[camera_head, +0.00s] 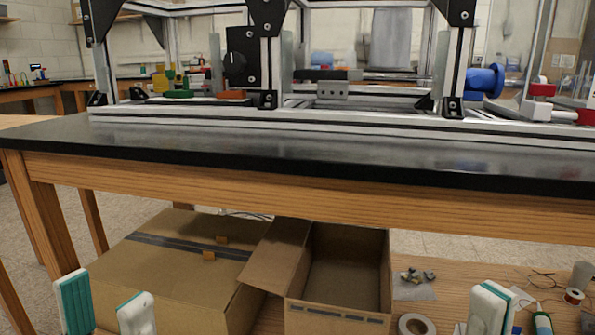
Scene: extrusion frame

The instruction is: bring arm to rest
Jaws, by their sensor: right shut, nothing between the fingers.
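My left gripper (106,300) shows at the bottom left, its two white fingers with teal pads standing apart with nothing between them. It is in front of the closed cardboard box. My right gripper (491,303) shows at the bottom right, its white fingers together and empty. Both grippers are below the black tabletop's front edge in the picture. Only the finger ends show; my arms are out of the frame.
A black-topped wooden table (300,150) crosses the view, bearing an aluminium extrusion frame (340,117). Below are a closed cardboard box (150,275), an open empty box (345,260), a tape roll (415,325) and small parts on a wooden surface (450,275).

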